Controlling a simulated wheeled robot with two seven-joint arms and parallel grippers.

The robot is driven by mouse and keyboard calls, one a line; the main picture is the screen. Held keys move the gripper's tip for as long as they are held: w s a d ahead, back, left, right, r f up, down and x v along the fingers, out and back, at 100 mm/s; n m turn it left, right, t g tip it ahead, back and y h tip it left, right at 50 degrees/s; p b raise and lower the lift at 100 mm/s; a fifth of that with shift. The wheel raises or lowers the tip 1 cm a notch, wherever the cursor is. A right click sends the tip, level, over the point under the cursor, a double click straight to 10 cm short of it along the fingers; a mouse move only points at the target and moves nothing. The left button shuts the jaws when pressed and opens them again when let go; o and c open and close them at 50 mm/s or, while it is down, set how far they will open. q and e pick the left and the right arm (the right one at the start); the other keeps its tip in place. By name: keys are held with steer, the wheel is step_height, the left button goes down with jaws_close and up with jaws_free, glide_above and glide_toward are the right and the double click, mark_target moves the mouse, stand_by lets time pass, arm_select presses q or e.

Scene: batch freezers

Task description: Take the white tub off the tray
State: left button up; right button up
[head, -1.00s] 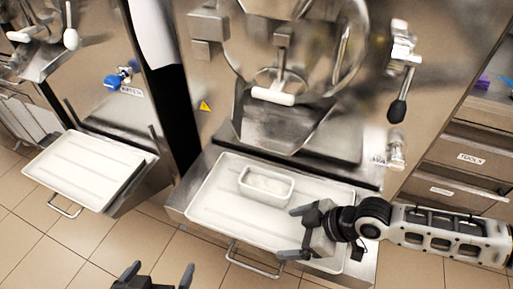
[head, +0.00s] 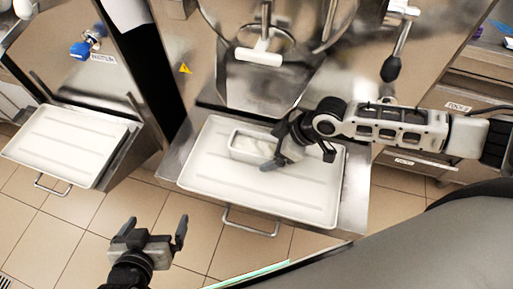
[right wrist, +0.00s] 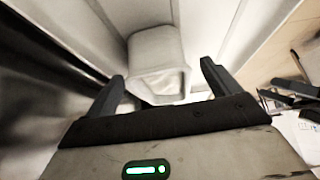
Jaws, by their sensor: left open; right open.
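My right gripper (head: 275,148) is open at the tub's right end and hides that end in the head view. In the right wrist view the tub (right wrist: 157,55) lies ahead, in line with the gap between the open fingers (right wrist: 161,78). I cannot tell whether the fingers touch it. My left gripper (head: 155,232) is open and empty, over the floor in front of the machines.
A second, empty white tray (head: 70,145) sits under the machine on the left. The machine's white-handled spout (head: 260,55) and a black-knobbed lever (head: 391,68) are above and behind the tub. Drawers (head: 440,125) stand at the right. Tiled floor lies open in front.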

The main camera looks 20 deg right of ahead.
mark_target(259, 149)
steer(key=w+a+f, duration=0.2)
steer(key=shift+a, duration=0.4)
steer(key=shift+a+f, duration=0.15)
steer(key=shift+f, duration=0.1)
steer(key=shift+w, duration=0.1)
steer(key=c, duration=1.3)
steer(key=shift+o, duration=0.2)
steer(key=shift+r, duration=0.1)
